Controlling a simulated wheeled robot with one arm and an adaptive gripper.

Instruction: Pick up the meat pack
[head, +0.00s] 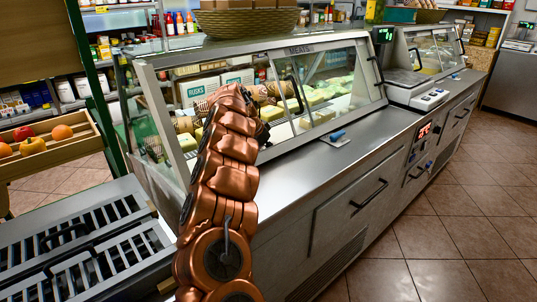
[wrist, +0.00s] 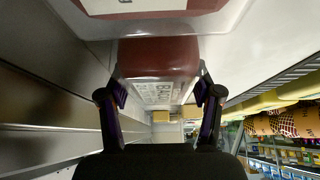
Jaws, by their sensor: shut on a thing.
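My gripper (wrist: 160,93) shows in the wrist view, its two dark fingers on either side of a dark red meat pack (wrist: 158,56) with a pale printed label facing the camera. The fingertips are shut on the pack's sides near the label. In the head view my copper arm reaches over the glass display case; the gripper and the held pack are hidden there behind the arm.
A clear tray with red contents (wrist: 155,12) lies at the top of the wrist view, close to the held pack. The display case (head: 340,75) has slanted glass and yellow cheese blocks (head: 318,118) inside. A fruit crate (head: 50,150) stands at left. Floor at right is clear.

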